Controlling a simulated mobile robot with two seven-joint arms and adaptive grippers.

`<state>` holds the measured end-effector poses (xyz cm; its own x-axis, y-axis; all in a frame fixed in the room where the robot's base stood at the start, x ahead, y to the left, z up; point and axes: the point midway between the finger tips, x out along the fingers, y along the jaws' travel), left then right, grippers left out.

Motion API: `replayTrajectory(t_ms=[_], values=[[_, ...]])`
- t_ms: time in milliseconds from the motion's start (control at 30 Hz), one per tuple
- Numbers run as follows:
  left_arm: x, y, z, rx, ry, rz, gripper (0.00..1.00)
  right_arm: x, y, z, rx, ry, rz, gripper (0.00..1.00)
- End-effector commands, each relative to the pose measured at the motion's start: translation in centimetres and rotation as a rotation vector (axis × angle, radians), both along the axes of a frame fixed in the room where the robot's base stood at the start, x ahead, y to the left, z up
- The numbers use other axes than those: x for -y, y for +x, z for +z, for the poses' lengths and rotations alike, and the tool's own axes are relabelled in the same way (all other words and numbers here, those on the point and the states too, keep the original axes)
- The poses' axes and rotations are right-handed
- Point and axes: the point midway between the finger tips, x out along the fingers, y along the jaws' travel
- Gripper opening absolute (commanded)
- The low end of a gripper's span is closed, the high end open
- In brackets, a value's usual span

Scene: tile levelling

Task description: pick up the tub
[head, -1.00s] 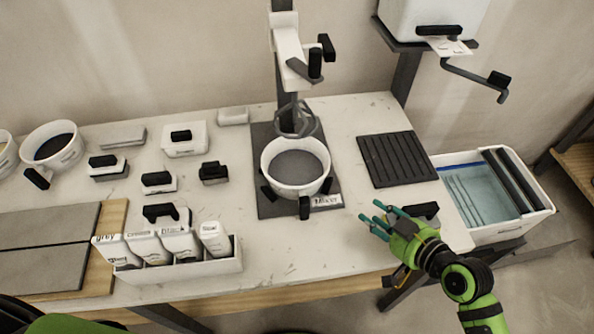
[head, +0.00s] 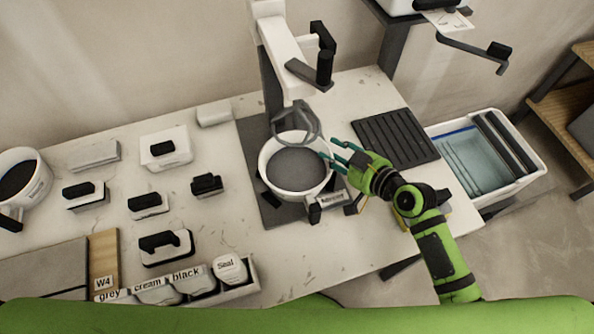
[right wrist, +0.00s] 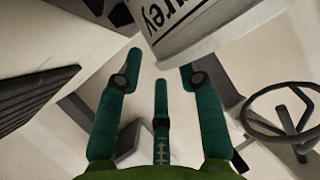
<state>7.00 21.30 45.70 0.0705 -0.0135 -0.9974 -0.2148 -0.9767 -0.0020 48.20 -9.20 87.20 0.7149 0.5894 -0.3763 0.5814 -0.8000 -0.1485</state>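A white tub (head: 290,196) with grey contents stands on the dark base plate of the mixer, under the mixer's paddle (head: 297,124). Black handles stick out of its lower side. My right gripper (head: 337,156) is at the tub's right rim, its teal fingers spread and empty; I cannot tell whether a fingertip touches the rim. In the right wrist view the open fingers (right wrist: 161,70) point at a white container (right wrist: 205,30) with partly cut-off lettering, apparently the tub. My left gripper is not in view.
The mixer column (head: 272,85) stands behind the tub. A black ribbed mat (head: 394,138) lies to the right, and a water bin (head: 535,168) stands beyond the table.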

Motion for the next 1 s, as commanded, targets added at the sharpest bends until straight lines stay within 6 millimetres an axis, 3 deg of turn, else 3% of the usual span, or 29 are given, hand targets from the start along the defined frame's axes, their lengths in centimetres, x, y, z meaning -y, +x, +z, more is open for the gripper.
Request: replayTrajectory(t_ms=[200, 467, 500, 567, 1000], values=[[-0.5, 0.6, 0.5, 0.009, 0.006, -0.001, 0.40, -1.4, 1.7, -0.8, -0.001, 0.001, 0.000, 0.37], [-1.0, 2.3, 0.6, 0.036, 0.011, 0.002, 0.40, -1.5, 1.8, -1.0, 0.000, 0.000, 0.000, 0.37], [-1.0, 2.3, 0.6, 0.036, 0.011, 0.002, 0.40, -1.5, 1.8, -1.0, 0.000, 0.000, 0.000, 0.21], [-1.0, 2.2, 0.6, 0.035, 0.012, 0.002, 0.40, -1.5, 1.8, -1.0, 0.000, 0.000, 0.000, 0.00], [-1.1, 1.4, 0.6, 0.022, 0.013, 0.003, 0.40, -1.5, 1.9, -0.5, 0.004, 0.003, -0.002, 0.00]])
